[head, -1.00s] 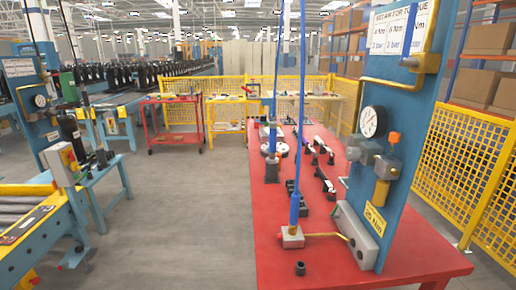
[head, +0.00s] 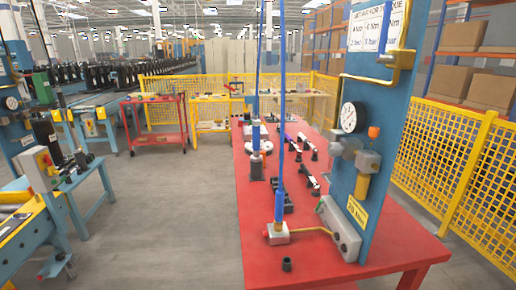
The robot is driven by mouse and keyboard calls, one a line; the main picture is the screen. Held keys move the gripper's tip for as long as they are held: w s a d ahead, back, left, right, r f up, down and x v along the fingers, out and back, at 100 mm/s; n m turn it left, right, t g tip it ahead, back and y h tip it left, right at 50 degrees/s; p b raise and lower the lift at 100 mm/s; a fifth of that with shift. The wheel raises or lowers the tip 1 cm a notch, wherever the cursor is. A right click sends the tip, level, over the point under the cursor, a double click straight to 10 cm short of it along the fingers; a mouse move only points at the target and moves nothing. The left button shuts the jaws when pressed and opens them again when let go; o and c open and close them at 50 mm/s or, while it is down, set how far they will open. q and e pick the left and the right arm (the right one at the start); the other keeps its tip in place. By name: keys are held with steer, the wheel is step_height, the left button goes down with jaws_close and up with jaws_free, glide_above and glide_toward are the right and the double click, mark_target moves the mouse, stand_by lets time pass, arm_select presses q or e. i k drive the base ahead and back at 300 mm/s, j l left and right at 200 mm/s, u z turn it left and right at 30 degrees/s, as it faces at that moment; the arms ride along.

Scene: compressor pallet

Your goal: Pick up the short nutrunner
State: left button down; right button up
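Two upright tools stand on the red table (head: 262,213). The nearer one (head: 279,207) is a slim blue shaft in a pale block (head: 276,234) with a red knob, near the table's front. The farther one (head: 256,138) is blue and grey and stands in a dark holder (head: 257,171) near the left edge. Blue lines run upward above both. I cannot tell for certain which of them is the short nutrunner. Neither of my grippers is in view.
A blue panel (head: 387,120) with a pressure gauge (head: 352,117) and regulator stands on the table's right side. A small black cup (head: 287,264) sits at the front. Several dark tools lie farther back.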

mark_target(256, 157)
steer(key=i+j+z, duration=0.85)
steer(key=j+z, duration=0.3)
steer(key=i+j+z, duration=0.3)
steer(key=j+z, duration=0.25)
steer(key=j, duration=0.2)
steer(key=j+z, duration=0.3)
steer(key=j, duration=0.15)
